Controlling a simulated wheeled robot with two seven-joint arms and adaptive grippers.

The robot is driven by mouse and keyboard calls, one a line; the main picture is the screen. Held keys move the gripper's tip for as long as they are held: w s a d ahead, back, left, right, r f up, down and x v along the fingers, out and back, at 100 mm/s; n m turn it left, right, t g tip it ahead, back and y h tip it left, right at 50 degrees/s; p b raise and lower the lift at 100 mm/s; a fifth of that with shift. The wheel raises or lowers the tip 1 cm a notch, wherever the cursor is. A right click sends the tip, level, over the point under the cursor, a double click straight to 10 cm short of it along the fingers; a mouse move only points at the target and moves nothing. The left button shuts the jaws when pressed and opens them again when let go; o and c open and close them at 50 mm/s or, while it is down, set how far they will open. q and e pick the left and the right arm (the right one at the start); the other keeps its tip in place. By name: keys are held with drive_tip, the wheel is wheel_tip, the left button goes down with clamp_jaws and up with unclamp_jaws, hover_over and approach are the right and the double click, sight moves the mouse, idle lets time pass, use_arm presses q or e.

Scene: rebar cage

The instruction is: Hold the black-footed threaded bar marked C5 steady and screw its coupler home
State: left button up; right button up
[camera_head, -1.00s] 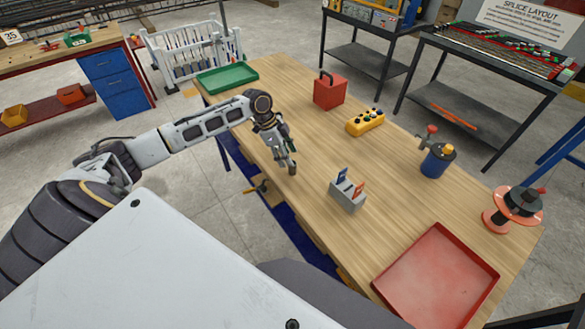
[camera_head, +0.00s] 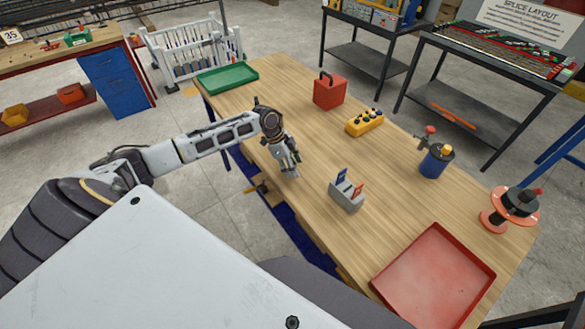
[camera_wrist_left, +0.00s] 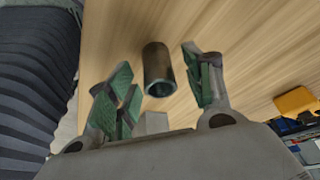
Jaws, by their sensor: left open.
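My left gripper (camera_head: 290,166) is over the near left edge of the wooden table in the head view. In the left wrist view its green-padded fingers (camera_wrist_left: 158,88) are spread apart. A dark, hollow metal tube (camera_wrist_left: 156,62), which looks like a coupler, sits between the fingers with its open end toward the camera. Clear space shows on both sides of it, so it is not gripped. I cannot tell how far it is from the palm. The threaded bar and the C5 mark cannot be made out in either view. My right gripper is not in view.
On the table (camera_head: 300,130) are a grey block with blue and orange tags (camera_head: 346,195), a red tray (camera_head: 433,275), a red box (camera_head: 329,92), a yellow button box (camera_head: 365,123), a blue can (camera_head: 434,163), an orange spool (camera_head: 510,208) and a green tray (camera_head: 228,77).

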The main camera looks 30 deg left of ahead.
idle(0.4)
use_arm(q)
clamp_jaws()
drive_tip(key=shift+r, duration=0.15)
wheel_tip(320, 180, up, 10)
drive_tip(key=b, duration=0.1)
idle(0.7)
idle(0.4)
